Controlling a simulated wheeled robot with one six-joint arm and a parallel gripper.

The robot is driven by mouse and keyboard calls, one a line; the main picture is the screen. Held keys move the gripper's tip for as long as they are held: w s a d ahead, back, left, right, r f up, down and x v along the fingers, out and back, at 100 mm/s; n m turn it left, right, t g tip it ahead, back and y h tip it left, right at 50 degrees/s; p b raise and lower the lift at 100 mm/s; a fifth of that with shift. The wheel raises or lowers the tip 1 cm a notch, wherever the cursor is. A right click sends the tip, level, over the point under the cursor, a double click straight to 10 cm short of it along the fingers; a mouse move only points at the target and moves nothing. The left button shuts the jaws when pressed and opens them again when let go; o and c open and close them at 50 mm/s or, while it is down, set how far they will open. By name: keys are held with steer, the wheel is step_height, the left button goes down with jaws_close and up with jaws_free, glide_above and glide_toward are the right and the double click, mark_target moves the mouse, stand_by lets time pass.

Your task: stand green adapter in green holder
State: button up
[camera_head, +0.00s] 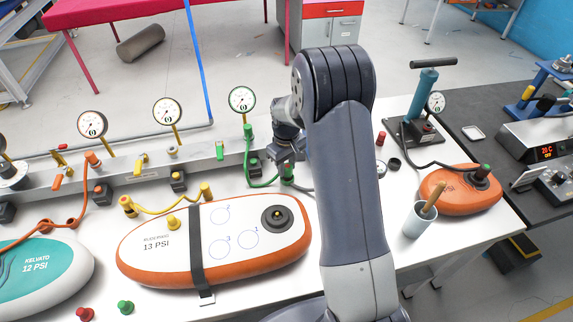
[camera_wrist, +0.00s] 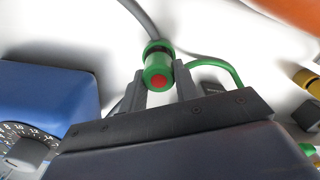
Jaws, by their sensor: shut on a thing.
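My gripper (camera_head: 285,150) is shut on the green adapter (camera_head: 288,172), above the white table near the rail. In the wrist view, the green adapter (camera_wrist: 158,66) sits between the two fingertips (camera_wrist: 161,84), with a red round end facing the camera. A green hose (camera_head: 249,181) loops from the rail side towards it, and the wrist view shows this hose (camera_wrist: 222,64) right of the fingers. A small dark block (camera_head: 255,167), likely the green holder, stands just left of my gripper. My arm hides part of the area around it.
An orange-rimmed board (camera_head: 150,272) with a black strap lies in front. A smaller orange board (camera_head: 450,200), a pump (camera_head: 424,105) and a cup (camera_head: 419,222) are to the right. Gauges and other hoses line the rail (camera_head: 140,177). A blue gauge box (camera_wrist: 50,95) is at left in the wrist view.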

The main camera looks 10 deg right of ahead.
mark_target(286, 165)
steer(key=shift+f, duration=0.15)
steer(key=o, duration=0.9)
step_height(286, 165, up, 12)
steer(key=shift+r+b, duration=0.15)
steer(key=shift+b, duration=0.45)
step_height(286, 165, down, 12)
steer(key=shift+f+p, duration=0.2)
steer(key=shift+p, duration=0.35)
steer(key=shift+r, duration=2)
